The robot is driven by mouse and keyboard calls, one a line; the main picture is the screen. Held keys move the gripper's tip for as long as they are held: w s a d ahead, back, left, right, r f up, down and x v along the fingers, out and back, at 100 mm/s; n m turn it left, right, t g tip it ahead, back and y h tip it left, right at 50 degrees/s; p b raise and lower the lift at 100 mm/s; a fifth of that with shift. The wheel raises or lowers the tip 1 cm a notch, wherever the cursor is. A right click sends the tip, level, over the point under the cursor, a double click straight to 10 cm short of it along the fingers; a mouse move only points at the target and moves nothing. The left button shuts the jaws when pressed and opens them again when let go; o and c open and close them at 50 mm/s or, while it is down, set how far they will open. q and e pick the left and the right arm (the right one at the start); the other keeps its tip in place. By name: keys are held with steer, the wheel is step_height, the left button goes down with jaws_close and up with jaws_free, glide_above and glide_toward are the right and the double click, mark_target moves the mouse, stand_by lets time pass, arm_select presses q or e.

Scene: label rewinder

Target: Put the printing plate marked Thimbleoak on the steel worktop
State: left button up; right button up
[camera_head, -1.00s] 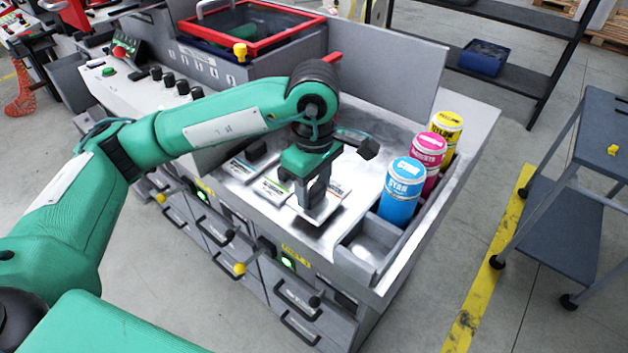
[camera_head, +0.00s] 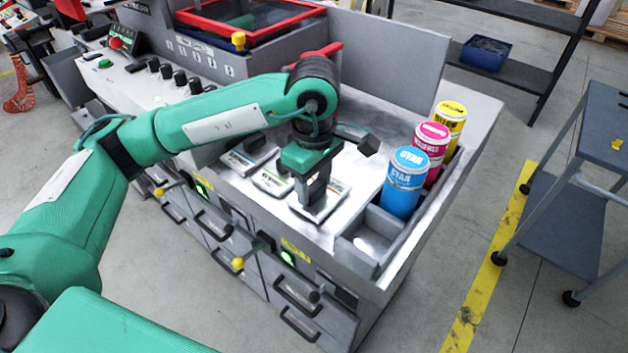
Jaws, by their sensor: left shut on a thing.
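My left gripper (camera_head: 311,196) points down over the steel worktop (camera_head: 357,165) of the machine. It is shut on the rightmost of the printing plates (camera_head: 322,210), a flat light plate with a dark strip. That plate is at or just above the worktop; I cannot tell if it touches. Two more plates lie in a row to its left: one with a green strip (camera_head: 271,181) and one with a dark knob (camera_head: 243,162). The plate lettering is too small to read, so I cannot tell which is marked Thimbleoak. My right gripper is not in view.
Cyan (camera_head: 402,187), magenta (camera_head: 434,143) and yellow (camera_head: 456,115) ink cans stand along the right side. A divided tray (camera_head: 372,236) is in front of them. A raised grey panel (camera_head: 392,58) backs the worktop. A trolley (camera_head: 570,190) stands at the right.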

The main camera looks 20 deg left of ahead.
arm_select(q)
steer(key=shift+s+a+f+b, duration=0.15)
steer(key=shift+a+f+b, duration=0.1)
steer(key=shift+f+b, duration=0.3)
steer(key=o, duration=1.2)
steer(key=shift+r, duration=0.1)
steer(key=shift+s, duration=0.1)
steer(key=shift+a, duration=0.1)
